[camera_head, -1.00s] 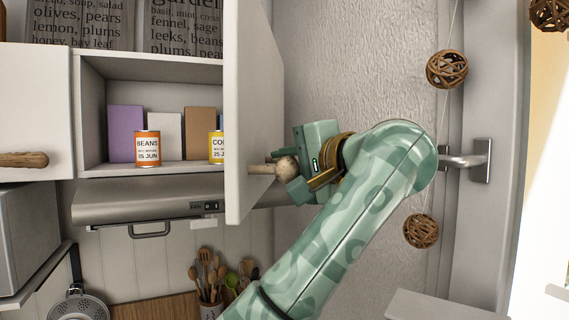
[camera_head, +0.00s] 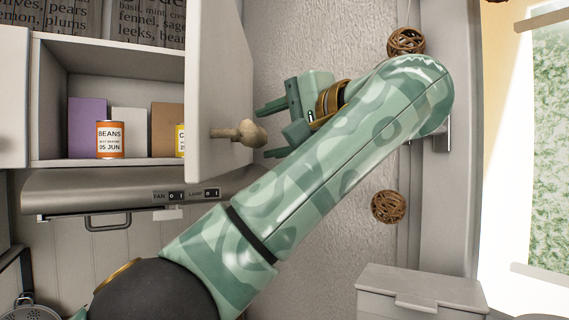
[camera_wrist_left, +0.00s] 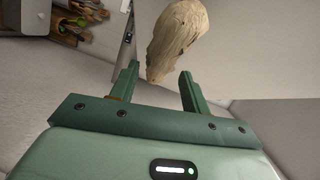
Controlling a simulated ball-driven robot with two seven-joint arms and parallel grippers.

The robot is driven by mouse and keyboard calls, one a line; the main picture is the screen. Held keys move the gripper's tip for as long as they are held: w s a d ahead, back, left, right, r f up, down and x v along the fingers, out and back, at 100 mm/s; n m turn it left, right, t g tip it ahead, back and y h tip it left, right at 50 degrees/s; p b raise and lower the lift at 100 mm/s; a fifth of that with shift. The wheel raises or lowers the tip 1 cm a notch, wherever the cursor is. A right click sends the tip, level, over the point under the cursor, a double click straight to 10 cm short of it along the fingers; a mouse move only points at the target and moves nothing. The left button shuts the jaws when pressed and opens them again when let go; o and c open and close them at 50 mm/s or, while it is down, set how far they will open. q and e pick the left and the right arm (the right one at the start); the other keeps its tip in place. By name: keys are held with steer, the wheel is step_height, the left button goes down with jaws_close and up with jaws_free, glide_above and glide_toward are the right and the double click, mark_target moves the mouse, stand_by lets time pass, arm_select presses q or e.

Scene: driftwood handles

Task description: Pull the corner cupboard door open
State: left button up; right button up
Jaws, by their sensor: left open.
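The cupboard door (camera_head: 219,90) stands swung open toward me, at the right side of the cupboard. Its driftwood handle (camera_head: 240,132) sticks out from the door's face to the right. My left gripper (camera_head: 262,131) is open, with its fingers pointing at the handle's knobbed end. In the left wrist view the handle (camera_wrist_left: 177,38) lies just beyond and between the two fingertips (camera_wrist_left: 160,76). The fingers look apart from the wood. My right gripper is not in view.
Inside the cupboard stand an orange beans can (camera_head: 110,140), a yellow can (camera_head: 180,140) and several boxes. A range hood (camera_head: 120,190) sits below. Wicker balls (camera_head: 388,206) hang by the wall at right. A pale box-like surface (camera_head: 420,285) is at lower right.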

arm_select(q)
steer(key=shift+b+v, duration=0.8)
steer(key=shift+v, duration=0.3)
steer(key=shift+a+r, duration=0.1)
